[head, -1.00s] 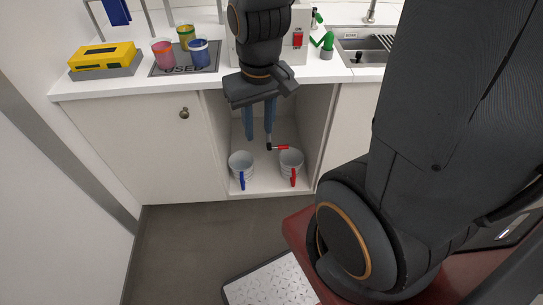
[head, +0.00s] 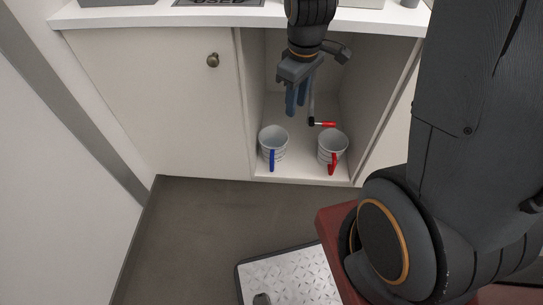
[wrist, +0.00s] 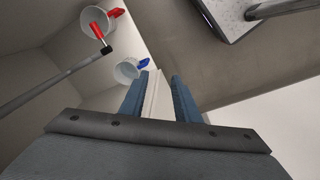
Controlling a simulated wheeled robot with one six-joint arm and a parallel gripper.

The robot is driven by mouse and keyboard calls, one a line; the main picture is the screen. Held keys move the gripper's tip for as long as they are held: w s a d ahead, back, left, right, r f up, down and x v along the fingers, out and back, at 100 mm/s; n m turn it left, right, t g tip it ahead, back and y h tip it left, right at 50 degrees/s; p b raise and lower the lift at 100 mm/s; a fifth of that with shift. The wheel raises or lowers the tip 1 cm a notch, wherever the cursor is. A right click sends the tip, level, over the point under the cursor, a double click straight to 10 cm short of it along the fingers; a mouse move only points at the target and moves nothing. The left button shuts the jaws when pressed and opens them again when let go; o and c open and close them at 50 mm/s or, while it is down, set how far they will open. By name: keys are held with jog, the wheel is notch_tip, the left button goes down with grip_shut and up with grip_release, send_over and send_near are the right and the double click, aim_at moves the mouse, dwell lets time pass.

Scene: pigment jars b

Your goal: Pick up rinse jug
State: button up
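Two pale jugs stand side by side on the floor of an open cupboard. The left jug has a blue handle (head: 272,147), the right one a red handle (head: 333,150). No label tells me which is the rinse jug. In the wrist view the blue-handled jug (wrist: 126,72) is nearer the fingers and the red-handled jug (wrist: 97,19) lies farther up. My gripper (head: 297,108) hangs at the cupboard opening, above and apart from both jugs. Its blue fingers are apart with nothing held between them; the wrist view (wrist: 159,90) shows a pale cupboard edge beyond the gap.
A thin pipe with a red-levered tap (head: 322,124) comes down inside the cupboard above the jugs. The cupboard's side panels and the counter (head: 150,16) above bound the opening.

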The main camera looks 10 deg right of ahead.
aim_at(278, 148)
jog(key=w+f+n+b, duration=0.4)
jog(key=w+f+b, duration=0.3)
jog(key=f, duration=0.8)
jog(key=w+d+f+n+b, duration=0.1)
jog(key=w+f+n+b, duration=0.3)
jog(key=f+b, duration=0.9)
jog(key=w+f+n+b, duration=0.4)
jog(key=w+f+b, duration=0.5)
jog(key=f, duration=0.9)
jog(key=shift+w+d+f+n+b, duration=0.1)
jog(key=shift+w+d+n+b, duration=0.1)
jog(key=shift+w+n+b, duration=0.25)
jog(key=shift+d+f, duration=0.15)
jog(key=shift+f, duration=0.45)
jog(key=f+b, duration=0.1)
jog(key=f, duration=0.1)
jog(key=f+b, duration=0.2)
jog(key=f, duration=0.1)
jog(key=f+b, duration=0.2)
jog(key=shift+w+f, duration=0.2)
jog(key=shift+w, duration=0.15)
jog(key=shift+r, duration=0.1)
grip_shut()
